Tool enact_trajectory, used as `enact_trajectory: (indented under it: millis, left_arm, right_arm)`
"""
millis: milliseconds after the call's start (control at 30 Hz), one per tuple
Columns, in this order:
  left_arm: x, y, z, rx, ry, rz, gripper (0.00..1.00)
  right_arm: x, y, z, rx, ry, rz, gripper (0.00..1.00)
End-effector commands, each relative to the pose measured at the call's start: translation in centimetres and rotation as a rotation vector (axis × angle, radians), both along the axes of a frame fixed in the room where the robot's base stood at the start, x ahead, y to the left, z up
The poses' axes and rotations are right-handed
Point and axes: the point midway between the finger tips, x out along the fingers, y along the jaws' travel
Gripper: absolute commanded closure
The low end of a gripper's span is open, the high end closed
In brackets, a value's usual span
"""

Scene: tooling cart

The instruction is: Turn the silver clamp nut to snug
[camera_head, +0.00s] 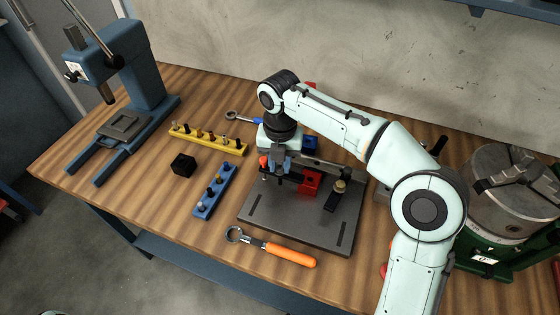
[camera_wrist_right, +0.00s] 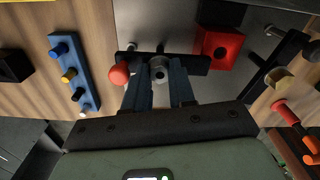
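The silver clamp nut (camera_wrist_right: 159,70) sits on a dark clamp bar (camera_wrist_right: 195,63) in the right wrist view. My right gripper (camera_wrist_right: 160,78) points down at it, one blue-grey finger on each side. The fingers appear to touch its sides, with no clear gap. In the head view my right gripper (camera_head: 281,161) is over the left part of the grey fixture plate (camera_head: 290,225), and the nut is hidden there. A red ball knob (camera_wrist_right: 119,74) is just left of the fingers; a red block (camera_wrist_right: 218,47) is to their right. My left gripper is not in view.
A brass-topped clamp (camera_head: 339,187) stands on the plate's right. An orange-handled wrench (camera_head: 290,254) lies in front. A blue rack (camera_head: 214,192), yellow rack (camera_head: 208,138) and black cube (camera_head: 183,165) are left. A green-based chuck (camera_head: 510,200) stands far right.

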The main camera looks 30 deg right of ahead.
Motion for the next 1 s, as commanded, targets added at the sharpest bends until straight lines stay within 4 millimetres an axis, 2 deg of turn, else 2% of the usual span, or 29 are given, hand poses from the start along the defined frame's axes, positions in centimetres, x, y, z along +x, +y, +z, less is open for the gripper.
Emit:
enact_trajectory:
  millis: [267,467,1000]
  left_arm:
    - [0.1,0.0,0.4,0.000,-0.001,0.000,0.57]
    - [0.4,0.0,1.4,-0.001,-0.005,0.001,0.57]
    - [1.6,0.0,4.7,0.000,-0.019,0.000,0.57]
  right_arm:
    - [0.0,0.0,0.1,-0.002,0.001,-0.042,1.00]
    - [0.0,0.0,0.3,-0.003,0.000,-0.152,1.00]
    - [0.0,0.0,0.3,-0.001,0.000,-0.650,1.00]
